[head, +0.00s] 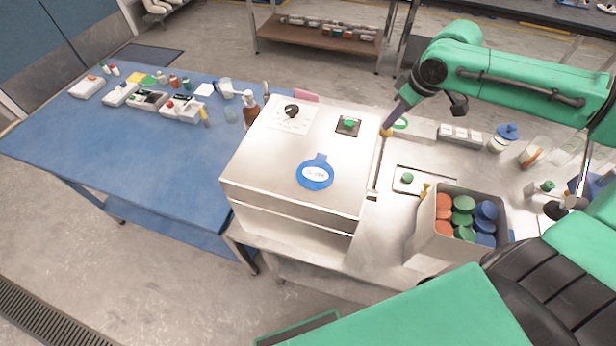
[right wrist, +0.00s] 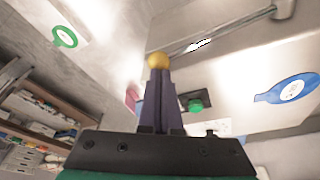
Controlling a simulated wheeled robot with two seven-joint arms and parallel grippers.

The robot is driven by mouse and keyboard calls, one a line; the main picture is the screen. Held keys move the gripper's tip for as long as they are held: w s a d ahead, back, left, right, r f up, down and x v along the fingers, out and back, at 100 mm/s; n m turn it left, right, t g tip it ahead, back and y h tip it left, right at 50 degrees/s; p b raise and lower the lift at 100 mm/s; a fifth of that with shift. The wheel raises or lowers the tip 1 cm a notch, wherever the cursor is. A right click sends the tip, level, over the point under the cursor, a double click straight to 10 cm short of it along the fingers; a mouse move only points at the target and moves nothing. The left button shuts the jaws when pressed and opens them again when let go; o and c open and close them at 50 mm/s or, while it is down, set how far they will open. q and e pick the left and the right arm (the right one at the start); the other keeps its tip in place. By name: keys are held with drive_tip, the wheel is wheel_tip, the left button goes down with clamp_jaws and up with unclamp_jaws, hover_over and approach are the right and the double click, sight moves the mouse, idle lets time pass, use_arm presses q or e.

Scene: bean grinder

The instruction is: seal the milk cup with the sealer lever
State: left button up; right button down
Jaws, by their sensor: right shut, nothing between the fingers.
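The steel sealer machine (head: 275,185) stands at the middle of the bench. Its lever (head: 377,170) runs along the right side and ends in a yellow ball knob (head: 386,133). My right gripper (head: 390,124) points down at the knob with its dark fingers shut and empty. In the right wrist view, the fingertips (right wrist: 159,72) are right at the knob (right wrist: 158,60), and the lever bar (right wrist: 225,35) runs off to the upper right. I cannot tell whether they touch. I cannot make out the milk cup for certain; it may be hidden. My left gripper is not in view.
A bin of orange, green and blue lids (head: 428,222) stands right of the machine. Jars (head: 503,138) and small items crowd the bench behind it. A blue table (head: 130,150) with bottles and small boxes is at the left; its front part is clear.

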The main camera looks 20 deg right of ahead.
drive_tip(key=shift+w+f, duration=0.1)
drive_tip(key=shift+f, duration=0.3)
drive_tip(key=shift+s+f, duration=0.2)
drive_tip(key=shift+f, duration=0.05)
idle(1.8)
drive_tip(key=shift+w+d+r, duration=0.1)
drive_tip(key=shift+w, duration=0.1)
idle(1.0)
drive_tip(key=shift+f+p, duration=0.4)
drive_tip(key=shift+f, duration=0.2)
idle(3.7)
